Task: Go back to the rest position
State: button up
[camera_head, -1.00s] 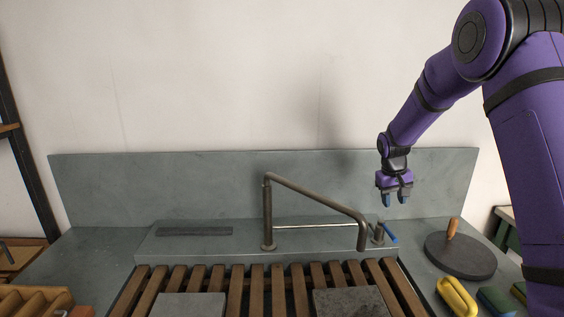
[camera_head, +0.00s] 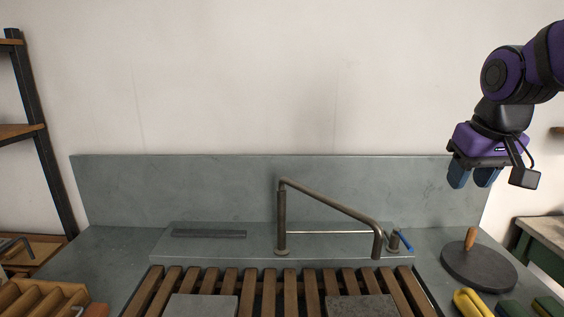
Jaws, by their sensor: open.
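My gripper (camera_head: 472,178) is at the upper right of the head view, on my purple arm. Its two blue-tipped fingers point down with a gap between them and nothing held. It is up in the air, in front of the right end of the grey backsplash (camera_head: 250,190). The round dark disc with a wooden handle (camera_head: 480,268) stands on the counter lower in the picture, well apart from the fingers. Much of my arm is outside the picture at the right.
A bent metal tap (camera_head: 330,207) with a blue lever (camera_head: 405,241) rises behind a wooden slatted rack (camera_head: 252,290). Two stone slabs lie on the slats, a light one (camera_head: 202,306) and a dark one (camera_head: 362,306). A yellow item (camera_head: 470,303) lies at lower right. A shelf post (camera_head: 42,130) stands left.

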jog(key=s+a+t, duration=0.1)
jog(key=s+a, duration=0.1)
jog(key=s, duration=1.2)
jog(key=shift+s+f+t+y, duration=0.3)
jog(key=shift+s, duration=0.1)
